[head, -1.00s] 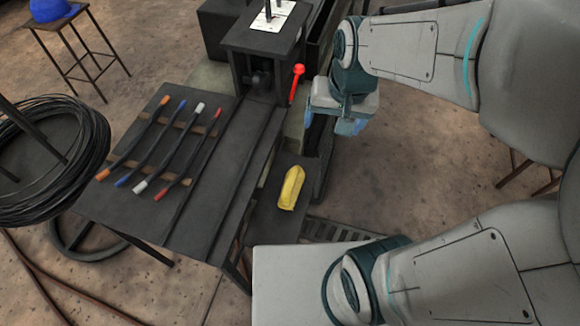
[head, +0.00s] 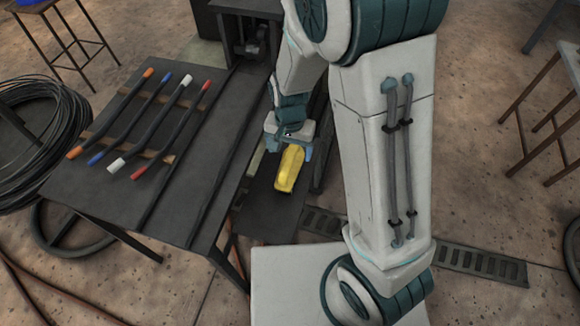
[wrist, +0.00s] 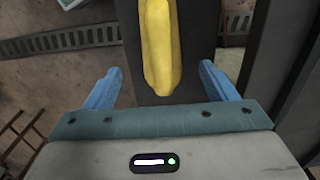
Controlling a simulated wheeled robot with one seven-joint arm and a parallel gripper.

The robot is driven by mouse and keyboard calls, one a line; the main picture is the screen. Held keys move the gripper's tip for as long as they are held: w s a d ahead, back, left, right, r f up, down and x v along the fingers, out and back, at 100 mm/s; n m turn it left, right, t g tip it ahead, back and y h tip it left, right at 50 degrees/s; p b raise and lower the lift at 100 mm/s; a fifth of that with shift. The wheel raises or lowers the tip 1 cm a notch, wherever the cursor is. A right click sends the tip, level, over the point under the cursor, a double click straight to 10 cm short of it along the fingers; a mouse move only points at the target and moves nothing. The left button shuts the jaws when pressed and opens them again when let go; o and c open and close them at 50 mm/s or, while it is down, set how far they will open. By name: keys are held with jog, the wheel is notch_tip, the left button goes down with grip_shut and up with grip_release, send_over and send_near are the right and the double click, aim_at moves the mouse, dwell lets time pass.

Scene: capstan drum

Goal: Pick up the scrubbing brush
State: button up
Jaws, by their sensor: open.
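The scrubbing brush (head: 289,170) shows as a long yellow block lying on a small dark shelf (head: 262,212) beside the table; its bristles cannot be made out. My gripper (head: 289,148) is open and empty, close above the far end of the brush. In the wrist view, the brush (wrist: 160,45) lies lengthwise between the two blue fingers (wrist: 161,72), with a gap on each side. Its near end reaches toward the palm. I cannot tell the exact height of the fingers over it.
A dark table (head: 100,205) left of the shelf holds several bent rods with orange, blue, white and red ends. A dark machine frame (head: 245,30) stands behind the shelf. A coil of black cable (head: 40,125) is at the far left. A floor grate (head: 480,265) lies at right.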

aim_at(290, 157)
jog(key=shift+w+f+b, duration=0.1)
jog(key=shift+f+b, duration=0.45)
jog(key=shift+f, duration=2.95)
jog(key=c, duration=1.1)
